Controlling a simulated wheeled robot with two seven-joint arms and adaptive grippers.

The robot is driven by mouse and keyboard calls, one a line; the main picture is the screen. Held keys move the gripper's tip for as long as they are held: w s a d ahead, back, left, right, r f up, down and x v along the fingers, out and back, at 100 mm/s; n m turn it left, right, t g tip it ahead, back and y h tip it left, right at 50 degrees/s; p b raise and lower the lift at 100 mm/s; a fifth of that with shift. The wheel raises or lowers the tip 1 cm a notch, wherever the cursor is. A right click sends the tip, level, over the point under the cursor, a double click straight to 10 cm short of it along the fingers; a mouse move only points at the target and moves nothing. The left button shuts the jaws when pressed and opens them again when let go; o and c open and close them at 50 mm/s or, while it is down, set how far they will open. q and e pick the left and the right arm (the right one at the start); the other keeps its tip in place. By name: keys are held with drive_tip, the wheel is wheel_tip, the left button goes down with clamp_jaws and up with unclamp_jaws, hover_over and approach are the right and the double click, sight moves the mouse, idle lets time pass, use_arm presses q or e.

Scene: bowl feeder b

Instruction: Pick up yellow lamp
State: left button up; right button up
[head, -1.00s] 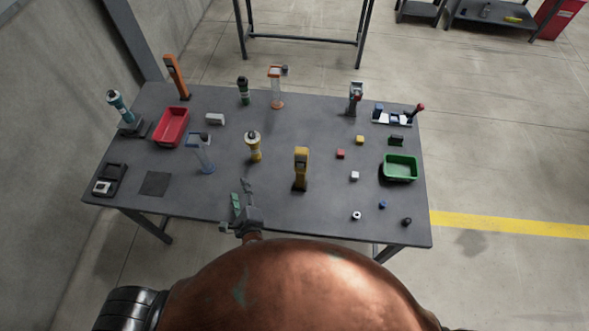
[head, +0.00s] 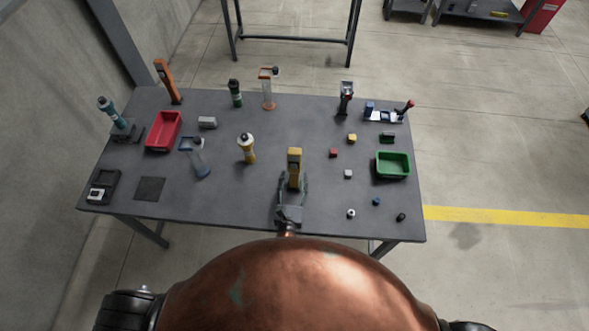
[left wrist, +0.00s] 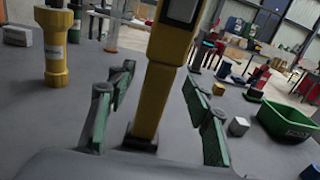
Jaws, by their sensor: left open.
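The yellow lamp (head: 294,158) stands upright near the front middle of the dark table. It has a slim yellow body and a dark base. In the left wrist view the lamp (left wrist: 160,88) rises between the green finger pads, with a dark panel near its top. My left gripper (head: 293,182) is open at the lamp's near side, with one finger on each side of it. In the left wrist view the open gripper (left wrist: 158,97) shows gaps between both pads and the lamp. My right gripper is not in view.
A yellow flashlight-like object (head: 247,151) stands left of the lamp, a clear-bodied blue one (head: 200,160) farther left. Small blocks, including a red one (head: 333,153), and a green bin (head: 381,165) lie to the right. A red bin (head: 149,137) is at left.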

use_arm(q)
drive_tip(key=shift+w, duration=0.55)
drive_tip(key=shift+c, duration=0.5)
clamp_jaws()
